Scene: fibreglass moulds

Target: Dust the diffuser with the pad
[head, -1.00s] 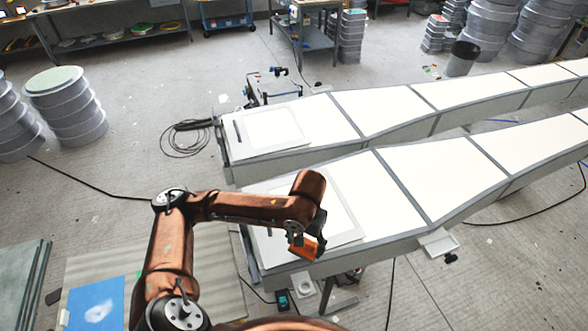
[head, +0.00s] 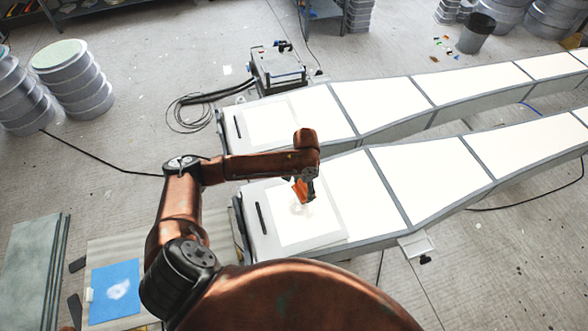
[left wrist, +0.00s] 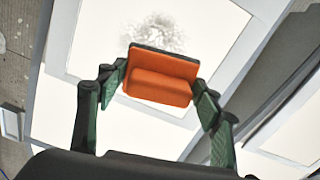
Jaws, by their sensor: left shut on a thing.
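The diffuser (head: 287,232) is a bright white sheet in a pale frame on the near end of the closer lit table. A grey, dusty smudge (left wrist: 155,32) marks it in the left wrist view. The pad (left wrist: 160,88) is an orange block with a dark face. My left gripper (head: 304,190) is shut on the pad, with its green fingers on either side of it. The pad is over the diffuser beside the smudge; I cannot tell if it touches. My right gripper is out of view.
A second lit table (head: 385,103) runs behind the closer one. A dark bar (head: 262,218) lies left of the diffuser. A blue sheet (head: 115,290) with a white smear lies at lower left. Drums (head: 72,78) stand at upper left.

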